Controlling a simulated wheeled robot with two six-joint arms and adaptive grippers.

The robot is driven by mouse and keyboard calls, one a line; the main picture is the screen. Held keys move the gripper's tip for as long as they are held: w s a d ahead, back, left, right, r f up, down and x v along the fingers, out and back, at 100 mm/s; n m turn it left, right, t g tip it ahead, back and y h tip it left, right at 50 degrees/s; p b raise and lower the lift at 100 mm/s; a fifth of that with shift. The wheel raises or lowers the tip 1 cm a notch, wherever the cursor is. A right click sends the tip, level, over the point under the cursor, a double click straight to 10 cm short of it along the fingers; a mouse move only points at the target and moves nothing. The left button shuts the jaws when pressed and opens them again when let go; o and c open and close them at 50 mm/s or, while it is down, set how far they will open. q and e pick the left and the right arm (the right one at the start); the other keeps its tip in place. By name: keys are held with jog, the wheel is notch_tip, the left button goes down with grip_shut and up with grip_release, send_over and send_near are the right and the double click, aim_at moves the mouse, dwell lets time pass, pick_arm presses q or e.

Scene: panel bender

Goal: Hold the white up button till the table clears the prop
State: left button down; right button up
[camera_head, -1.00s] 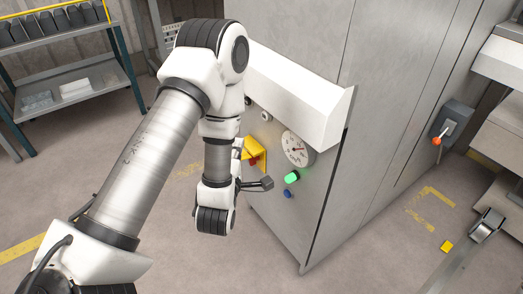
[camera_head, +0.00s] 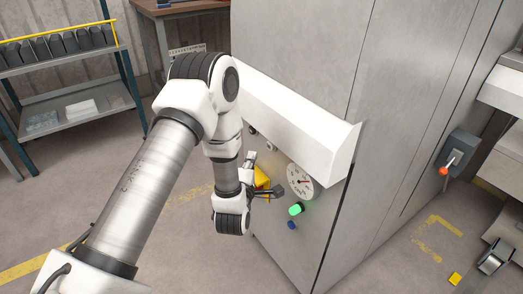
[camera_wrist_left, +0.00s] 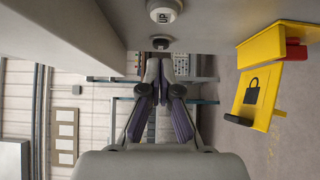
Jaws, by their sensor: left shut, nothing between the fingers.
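The white up button (camera_wrist_left: 165,12), marked UP, is at the top of the left wrist view, on the grey panel; a pale round button (camera_head: 268,143) on the machine front in the head view appears to be it. My left gripper (camera_wrist_left: 165,75) is shut and empty, with its fingertips apart from the button and below it in the wrist picture. In the head view, the left gripper (camera_head: 250,158) is partly hidden behind my wrist, close to the machine front. My right gripper is not in view. I cannot make out the table or the prop.
A yellow lockout box (camera_wrist_left: 262,85) with a padlock sign juts out beside the gripper. A dial (camera_head: 300,181), a lit green button (camera_head: 296,209) and a blue button (camera_head: 291,225) are nearby. A white hood (camera_head: 300,115) overhangs them. A rack (camera_head: 70,105) stands left.

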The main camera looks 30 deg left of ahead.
aim_at(270, 146)
pick_arm(q)
jog(key=w, duration=0.3)
jog(key=w+d, duration=0.1)
jog(key=w, duration=0.1)
